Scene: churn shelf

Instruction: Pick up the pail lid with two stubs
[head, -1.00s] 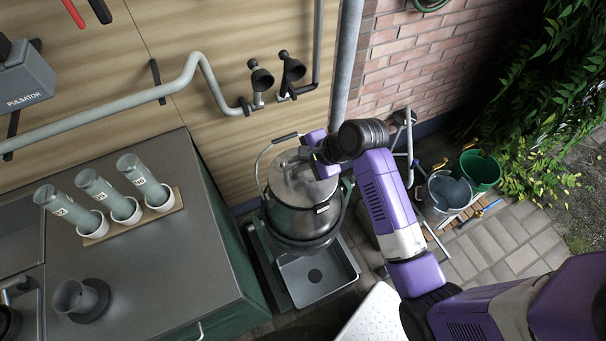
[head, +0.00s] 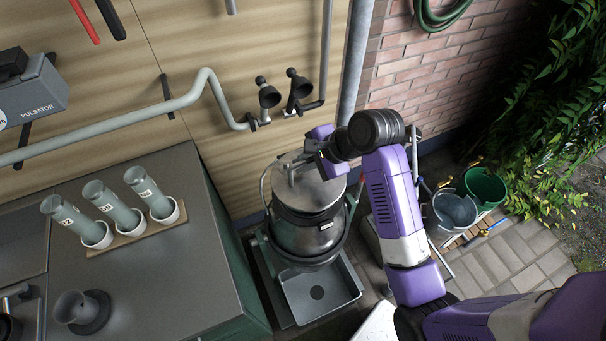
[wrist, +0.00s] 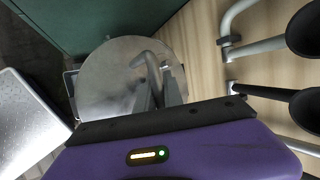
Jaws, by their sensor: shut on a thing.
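The round metal pail lid (head: 322,192) is in the middle of the head view, directly above the mouth of the metal pail (head: 306,238). It looks raised a little off the pail, with the dark rim showing below it. My gripper (head: 302,170) is shut on the fitting on top of the lid. In the wrist view the lid's grey disc (wrist: 108,75) fills the centre, and my gripper's fingers (wrist: 157,92) close on a bent metal tube on it. The fingers partly hide the fitting, so I cannot make out both stubs clearly.
The pail stands over a square metal tray (head: 335,295). A grey counter (head: 150,270) with several tubes in cups is to the left. Black cups (head: 270,97) hang on the wall behind. A grey bucket (head: 453,212) and a green bucket (head: 486,187) stand on the right.

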